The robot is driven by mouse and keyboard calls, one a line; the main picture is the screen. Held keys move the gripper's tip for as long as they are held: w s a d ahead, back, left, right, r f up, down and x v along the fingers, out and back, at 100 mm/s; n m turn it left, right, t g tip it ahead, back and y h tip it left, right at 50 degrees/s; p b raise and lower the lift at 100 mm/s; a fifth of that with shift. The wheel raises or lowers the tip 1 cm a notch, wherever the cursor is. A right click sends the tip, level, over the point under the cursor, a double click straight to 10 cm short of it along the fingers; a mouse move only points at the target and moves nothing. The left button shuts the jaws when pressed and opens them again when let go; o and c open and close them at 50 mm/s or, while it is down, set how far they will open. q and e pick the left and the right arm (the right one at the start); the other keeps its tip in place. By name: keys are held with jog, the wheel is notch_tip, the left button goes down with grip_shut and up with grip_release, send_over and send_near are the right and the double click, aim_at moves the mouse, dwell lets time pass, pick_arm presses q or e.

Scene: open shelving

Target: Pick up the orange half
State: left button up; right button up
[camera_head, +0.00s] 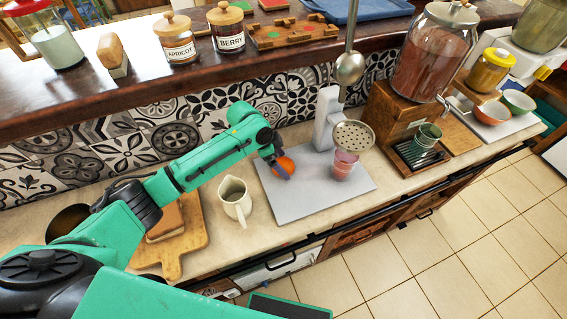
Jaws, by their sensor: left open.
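The orange half (285,164) lies on a pale grey board (305,205) on the counter, seen as a small round orange shape. My left arm reaches in from the left, and its dark gripper (279,166) is right at the orange half, with its fingers over and beside it. The gripper is open and covers part of the fruit. I cannot tell whether the fingers touch it. My right gripper is not in view.
A cream pitcher (235,198) stands just left of the board. A pink glass (344,164) stands on the board's right side under a metal strainer (354,136) beside a white stand (326,118). A wooden shelf with jars runs above and behind.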

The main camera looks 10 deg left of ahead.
pick_arm(q)
jog(key=shift+a, duration=0.1)
jog(key=c, duration=1.2)
